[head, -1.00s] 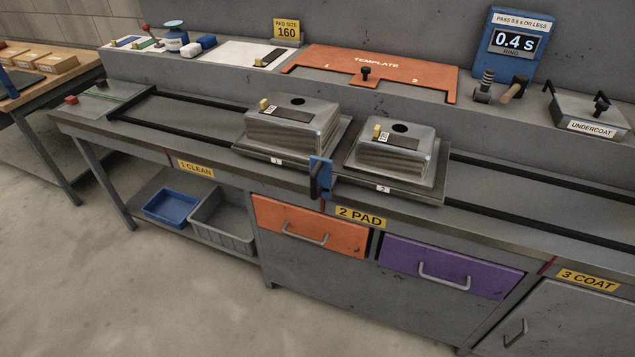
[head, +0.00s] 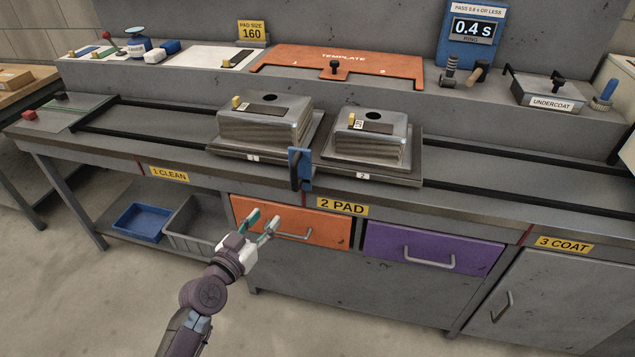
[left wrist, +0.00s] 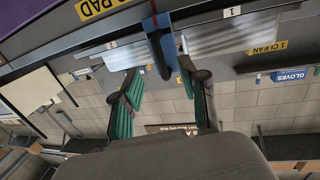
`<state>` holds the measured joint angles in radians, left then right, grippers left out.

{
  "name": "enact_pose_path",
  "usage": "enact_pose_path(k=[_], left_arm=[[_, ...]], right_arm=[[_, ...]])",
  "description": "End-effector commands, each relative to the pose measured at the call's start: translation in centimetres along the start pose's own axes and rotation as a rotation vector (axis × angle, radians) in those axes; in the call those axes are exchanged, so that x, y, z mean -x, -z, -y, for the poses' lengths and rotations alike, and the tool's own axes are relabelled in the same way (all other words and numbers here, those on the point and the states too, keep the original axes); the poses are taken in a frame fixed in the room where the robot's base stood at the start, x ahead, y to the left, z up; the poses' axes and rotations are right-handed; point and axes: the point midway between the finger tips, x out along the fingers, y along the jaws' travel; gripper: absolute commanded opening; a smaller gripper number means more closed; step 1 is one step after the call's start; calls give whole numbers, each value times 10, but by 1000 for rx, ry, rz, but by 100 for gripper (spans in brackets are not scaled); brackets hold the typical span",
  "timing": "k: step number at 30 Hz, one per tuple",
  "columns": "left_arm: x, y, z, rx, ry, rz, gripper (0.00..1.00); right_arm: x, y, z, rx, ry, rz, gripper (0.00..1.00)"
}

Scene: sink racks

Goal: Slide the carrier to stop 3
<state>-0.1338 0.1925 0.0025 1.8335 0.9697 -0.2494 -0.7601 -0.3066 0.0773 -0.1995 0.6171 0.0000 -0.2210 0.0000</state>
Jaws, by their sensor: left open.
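The carrier (head: 400,173) sits on the black rails at the 2 PAD stretch of the bench. It bears two upturned steel sinks, marked 1 (head: 262,128) and 2 (head: 371,144). Its blue handle (head: 300,168) hangs at the front edge between them, by the red mark above the 2 PAD label (head: 342,207). My left gripper (head: 264,220) is open and empty, in front of the orange drawer, below and left of the handle. In the left wrist view the blue handle (left wrist: 158,45) shows ahead between the open fingers, apart from them. My right gripper is not in view.
The rails (head: 540,185) run clear to the right towards the 3 COAT label (head: 565,243). Below are the orange drawer (head: 325,229), the purple drawer (head: 420,239) and their protruding pulls. The ledge behind holds the orange template (head: 390,66) and the undercoat tray (head: 552,100).

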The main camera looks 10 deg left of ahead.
Motion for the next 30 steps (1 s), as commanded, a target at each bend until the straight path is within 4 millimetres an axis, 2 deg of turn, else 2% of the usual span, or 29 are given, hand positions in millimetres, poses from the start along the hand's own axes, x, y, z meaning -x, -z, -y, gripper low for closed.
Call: enact_pose_path(k=[1,5,11,21,25,30], left_arm=[[0,14,-1,-5,-5,-31,43],[-5,28,-1,-9,-9,-58,43],[-36,31,-2,-5,-8,-59,43],[-107,33,-3,-7,-10,-56,43],[-125,33,-3,-7,-10,-56,43],[-136,33,-3,-8,-9,-54,43]], right_arm=[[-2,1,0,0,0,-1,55],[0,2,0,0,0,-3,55],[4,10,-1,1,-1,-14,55],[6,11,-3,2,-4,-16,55],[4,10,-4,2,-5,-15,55],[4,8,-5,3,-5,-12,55]])
